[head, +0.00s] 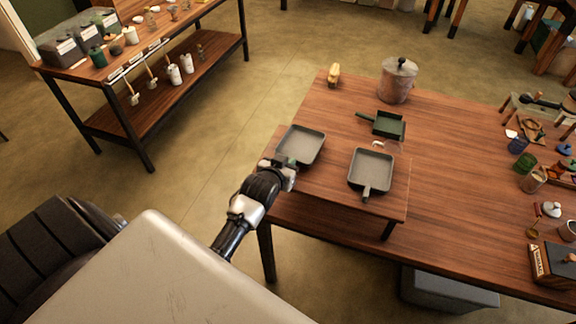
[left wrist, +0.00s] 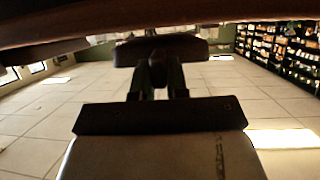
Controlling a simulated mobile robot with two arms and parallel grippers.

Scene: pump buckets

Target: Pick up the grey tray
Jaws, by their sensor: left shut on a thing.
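A shallow square grey tray (head: 301,146) with a dark rim lies at the near left corner of the wooden table, its handle towards my arm. My left gripper (head: 284,168) is at that handle and is shut on it; the fingers hide most of the handle. In the left wrist view my left gripper (left wrist: 158,82) points at a dark shape close ahead, too dark to make out well. A second, similar grey tray (head: 371,168) lies to the right, its handle towards the table's near edge. My right gripper is not in view.
A green square pan (head: 388,125) lies behind the two trays. A lidded pot (head: 398,82) and a small yellowish item (head: 334,75) stand at the table's far edge. Cups and a box (head: 553,262) crowd the right side. The table (head: 450,210) is bare right of the second tray.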

